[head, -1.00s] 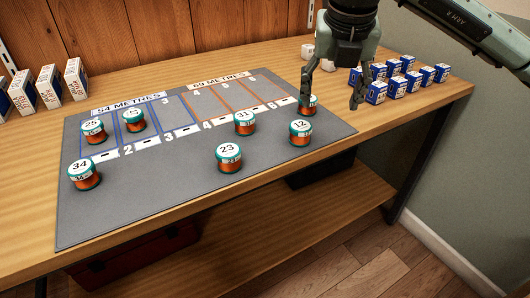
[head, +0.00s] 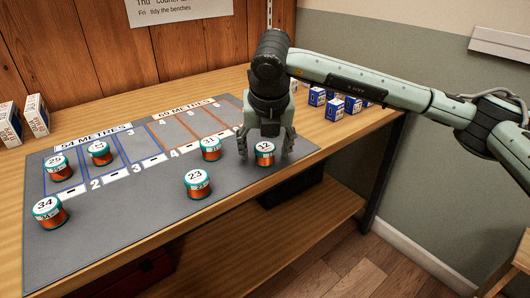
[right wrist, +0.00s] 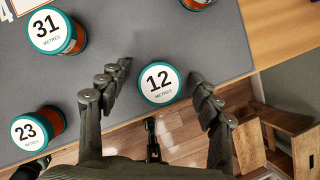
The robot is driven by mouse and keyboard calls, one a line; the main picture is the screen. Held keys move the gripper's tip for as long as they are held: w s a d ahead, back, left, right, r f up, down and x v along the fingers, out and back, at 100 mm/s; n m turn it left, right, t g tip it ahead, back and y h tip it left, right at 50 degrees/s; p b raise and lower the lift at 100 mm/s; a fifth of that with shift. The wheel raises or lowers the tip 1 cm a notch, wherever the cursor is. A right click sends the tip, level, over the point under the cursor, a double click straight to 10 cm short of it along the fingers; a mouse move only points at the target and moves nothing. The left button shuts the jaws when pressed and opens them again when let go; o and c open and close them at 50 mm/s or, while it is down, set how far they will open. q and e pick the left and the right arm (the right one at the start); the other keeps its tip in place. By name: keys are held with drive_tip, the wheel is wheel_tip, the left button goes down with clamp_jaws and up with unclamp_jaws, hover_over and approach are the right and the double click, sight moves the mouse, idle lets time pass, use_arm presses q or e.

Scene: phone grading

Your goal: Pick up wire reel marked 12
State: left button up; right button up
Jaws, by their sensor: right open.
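The wire reel marked 12 (head: 265,152) stands upright near the right front part of the grey mat (head: 120,225). It has a white label, a teal rim and copper wire. My right gripper (head: 266,150) is open above it, its fingers on either side of the reel. In the right wrist view the reel marked 12 (right wrist: 159,83) shows between the open fingertips, with a gap on both sides. My left gripper is not in view.
Reel 31 (head: 211,149) and reel 23 (head: 197,184) stand left of my right gripper. Reels 25 (head: 59,168) and 34 (head: 48,212) and another reel (head: 99,153) are farther left. Blue and white boxes (head: 335,109) stand at the back right. The mat's front middle is clear.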

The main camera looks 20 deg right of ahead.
drive_tip(key=shift+c, duration=0.4)
drive_tip(key=c, duration=1.1)
drive_tip(key=shift+r, duration=0.1)
drive_tip(key=shift+c, duration=0.2)
